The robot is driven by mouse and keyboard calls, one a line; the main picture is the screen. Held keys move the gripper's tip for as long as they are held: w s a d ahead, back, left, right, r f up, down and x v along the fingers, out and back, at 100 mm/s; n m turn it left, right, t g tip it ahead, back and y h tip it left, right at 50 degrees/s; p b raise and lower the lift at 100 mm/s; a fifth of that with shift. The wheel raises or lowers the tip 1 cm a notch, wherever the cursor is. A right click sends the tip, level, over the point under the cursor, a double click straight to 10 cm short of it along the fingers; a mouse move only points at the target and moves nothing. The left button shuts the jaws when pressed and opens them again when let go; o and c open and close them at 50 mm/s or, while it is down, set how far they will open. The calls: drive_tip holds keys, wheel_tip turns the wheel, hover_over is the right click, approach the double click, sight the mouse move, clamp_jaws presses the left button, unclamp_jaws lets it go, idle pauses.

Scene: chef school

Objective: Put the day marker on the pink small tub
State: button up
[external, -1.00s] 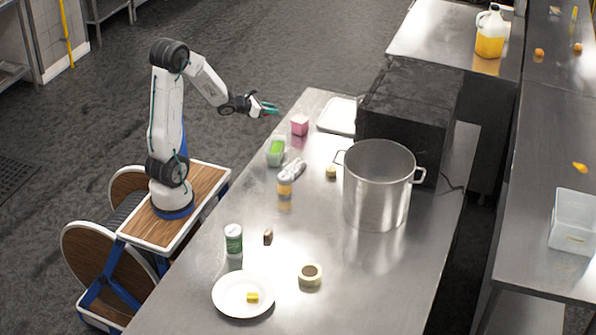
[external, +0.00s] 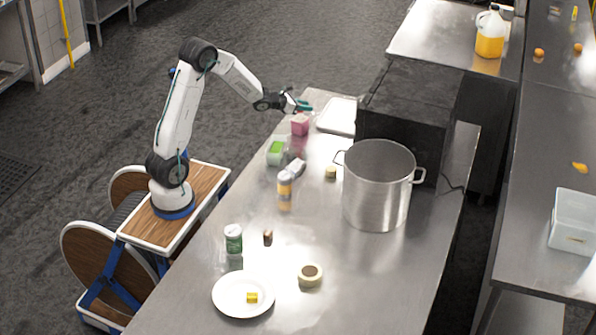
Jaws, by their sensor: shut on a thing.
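The pink small tub (external: 299,126) stands on the steel table near its far left edge. My gripper (external: 303,106) is just above and behind it in the picture, its teal fingers pointing right over the table. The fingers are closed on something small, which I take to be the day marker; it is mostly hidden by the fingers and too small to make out. I see no clear contact between the gripper and the tub.
A tub with green contents (external: 277,151), a crumpled pale item (external: 296,167) and a jar (external: 285,190) stand nearer. A white tray (external: 337,116), a black box (external: 405,110) and a large pot (external: 378,190) are to the right. Table surface shows clear between pot and jar.

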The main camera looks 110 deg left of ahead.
sight(305, 117)
drive_tip(key=shift+w+a+f, duration=0.15)
drive_tip(key=shift+f, duration=1.65)
drive_tip(key=shift+f, duration=0.1)
drive_tip(key=o, duration=1)
drive_tip(key=shift+c, duration=0.2)
